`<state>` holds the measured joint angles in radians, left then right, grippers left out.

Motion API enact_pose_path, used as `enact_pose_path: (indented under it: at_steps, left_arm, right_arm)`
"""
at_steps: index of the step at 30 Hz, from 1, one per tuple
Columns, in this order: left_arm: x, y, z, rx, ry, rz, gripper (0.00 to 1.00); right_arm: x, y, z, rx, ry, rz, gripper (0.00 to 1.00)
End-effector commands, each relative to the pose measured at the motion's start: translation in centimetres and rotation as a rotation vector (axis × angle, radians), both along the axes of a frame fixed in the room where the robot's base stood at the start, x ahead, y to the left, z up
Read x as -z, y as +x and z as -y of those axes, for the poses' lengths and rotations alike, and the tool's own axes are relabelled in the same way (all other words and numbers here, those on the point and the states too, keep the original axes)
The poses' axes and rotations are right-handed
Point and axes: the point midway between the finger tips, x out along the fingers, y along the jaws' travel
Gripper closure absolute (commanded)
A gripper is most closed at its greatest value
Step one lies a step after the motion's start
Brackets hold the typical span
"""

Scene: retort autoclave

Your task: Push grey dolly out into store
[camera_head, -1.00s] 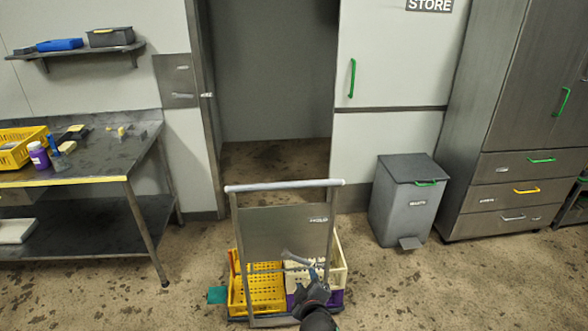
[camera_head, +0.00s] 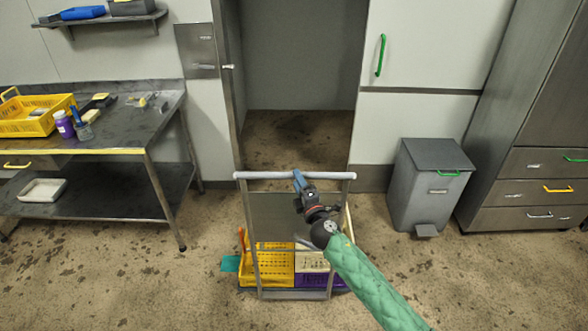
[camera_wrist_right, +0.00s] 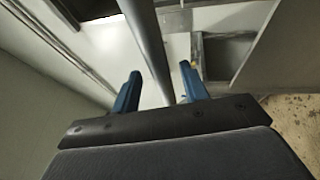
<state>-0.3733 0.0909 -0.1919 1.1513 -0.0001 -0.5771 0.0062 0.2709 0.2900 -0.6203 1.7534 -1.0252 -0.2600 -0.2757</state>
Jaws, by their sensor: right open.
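The grey dolly (camera_head: 285,215) stands on the floor in front of the open store doorway (camera_head: 295,100), its pale push bar (camera_head: 265,175) toward the top. It carries a yellow crate (camera_head: 270,268) and a white and purple crate (camera_head: 316,268). My right gripper (camera_head: 299,178) is at the right half of the push bar. In the right wrist view, the bar (camera_wrist_right: 147,45) runs between the two open blue fingers (camera_wrist_right: 160,88); I cannot tell whether they touch it. My left gripper is not in view.
A steel bench (camera_head: 105,140) with a yellow basket (camera_head: 38,118) stands at the left. A grey pedal bin (camera_head: 430,185) and steel cabinet (camera_head: 535,120) stand at the right. The doorway floor (camera_head: 295,138) is clear.

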Motion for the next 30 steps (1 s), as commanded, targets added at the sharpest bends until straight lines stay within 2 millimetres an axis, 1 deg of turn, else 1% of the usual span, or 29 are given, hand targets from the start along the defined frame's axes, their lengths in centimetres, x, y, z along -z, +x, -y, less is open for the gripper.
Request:
enact_pose_path:
  at_steps: [1, 3, 9, 14, 21, 22, 23, 24, 26, 28, 29, 30]
  left_arm:
    - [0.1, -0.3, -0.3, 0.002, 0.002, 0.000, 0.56]
    - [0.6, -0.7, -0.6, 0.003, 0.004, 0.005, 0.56]
    - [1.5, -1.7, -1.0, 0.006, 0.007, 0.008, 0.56]
    - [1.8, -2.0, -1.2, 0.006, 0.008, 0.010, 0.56]
    - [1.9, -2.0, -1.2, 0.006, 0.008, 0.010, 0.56]
    - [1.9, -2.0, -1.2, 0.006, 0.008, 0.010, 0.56]
    - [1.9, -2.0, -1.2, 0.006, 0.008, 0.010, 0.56]
    - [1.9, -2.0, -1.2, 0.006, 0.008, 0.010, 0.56]
    - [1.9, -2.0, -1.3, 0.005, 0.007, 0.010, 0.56]
    - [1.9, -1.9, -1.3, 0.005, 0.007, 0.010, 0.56]
    - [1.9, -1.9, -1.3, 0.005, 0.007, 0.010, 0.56]
    - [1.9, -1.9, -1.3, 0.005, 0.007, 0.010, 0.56]
  right_arm:
    - [-0.5, 0.8, -0.3, 0.002, -0.001, 0.000, 0.56]
    - [-0.7, 1.7, -0.7, 0.001, 0.001, 0.001, 0.56]
    - [-0.9, 3.7, -1.5, 0.002, 0.000, 0.000, 0.56]
    - [-0.9, 4.3, -1.7, 0.002, 0.000, 0.000, 0.56]
    - [-0.8, 4.3, -1.8, 0.001, 0.001, 0.000, 0.56]
    - [-0.8, 4.3, -1.8, 0.001, 0.001, 0.000, 0.58]
    - [-0.9, 4.3, -1.8, 0.001, 0.001, 0.000, 0.64]
    - [-0.9, 4.3, -1.8, 0.001, 0.001, 0.000, 0.72]
    - [-0.9, 4.3, -1.8, 0.001, 0.001, 0.000, 0.83]
    - [-0.9, 4.3, -1.8, 0.001, 0.001, 0.000, 0.97]
    - [-0.8, 4.3, -1.8, 0.001, 0.001, 0.000, 1.00]
    - [-0.8, 4.3, -1.8, 0.001, 0.001, 0.000, 1.00]
